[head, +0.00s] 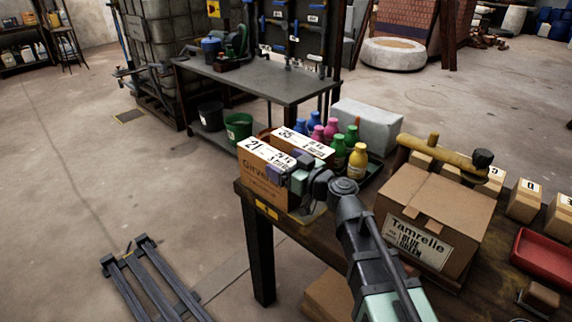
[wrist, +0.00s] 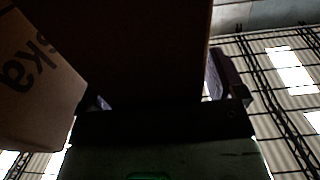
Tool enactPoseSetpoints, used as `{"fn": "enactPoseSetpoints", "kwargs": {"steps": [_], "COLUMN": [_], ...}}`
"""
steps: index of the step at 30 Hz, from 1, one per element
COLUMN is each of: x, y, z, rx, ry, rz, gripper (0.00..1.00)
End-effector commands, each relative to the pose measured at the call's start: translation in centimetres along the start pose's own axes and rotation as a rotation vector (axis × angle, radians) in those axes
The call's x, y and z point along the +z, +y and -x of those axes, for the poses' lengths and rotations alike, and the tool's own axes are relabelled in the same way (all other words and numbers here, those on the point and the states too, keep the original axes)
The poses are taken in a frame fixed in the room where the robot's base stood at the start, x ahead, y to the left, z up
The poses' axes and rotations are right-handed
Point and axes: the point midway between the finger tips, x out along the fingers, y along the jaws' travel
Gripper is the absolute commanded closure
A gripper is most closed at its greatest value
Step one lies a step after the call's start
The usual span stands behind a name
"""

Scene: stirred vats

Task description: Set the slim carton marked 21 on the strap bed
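The slim carton marked 21 (head: 264,188) is brown with a white top label. It appears upright at the near left corner of the workbench. A carton marked 35 (head: 304,142) stands close behind it. My gripper (head: 297,168) is at the right end of these two cartons. In the wrist view a dark carton face (wrist: 145,45) lies between my purple fingers (wrist: 165,92); its marking is not visible, and I cannot tell whether they press on it. Another printed carton face (wrist: 35,85) shows at left. A low dark barred frame (head: 150,285) on the floor, lower left, looks like the strap bed; its bars look empty.
Several coloured bottles (head: 357,160) stand behind my gripper. A large Tamrelle box (head: 432,215), small numbered boxes (head: 525,200) and a red tray (head: 542,258) are to the right. Open floor (head: 190,235) lies between the workbench (head: 262,265) and the barred frame.

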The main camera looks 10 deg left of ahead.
Motion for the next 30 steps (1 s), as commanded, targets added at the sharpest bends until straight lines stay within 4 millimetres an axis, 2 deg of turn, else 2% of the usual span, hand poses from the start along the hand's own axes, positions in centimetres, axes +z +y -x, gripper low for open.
{"fn": "enactPoseSetpoints", "kwargs": {"steps": [5,15,18,20,21,30], "x": [-0.6,-0.3,-0.3,-0.3,-0.3,-0.3], "y": [0.0,-0.1,0.0,0.0,0.0,0.0], "z": [0.0,6.5,7.4,7.6,7.6,7.5], "rx": [0.0,0.003,0.001,0.001,0.001,0.0], "ry": [0.0,0.0,0.0,0.0,0.0,0.0], "rz": [0.0,0.0,0.0,0.0,0.0,0.0], "gripper": [0.11,0.11,0.11,0.11,0.06,0.06]}}
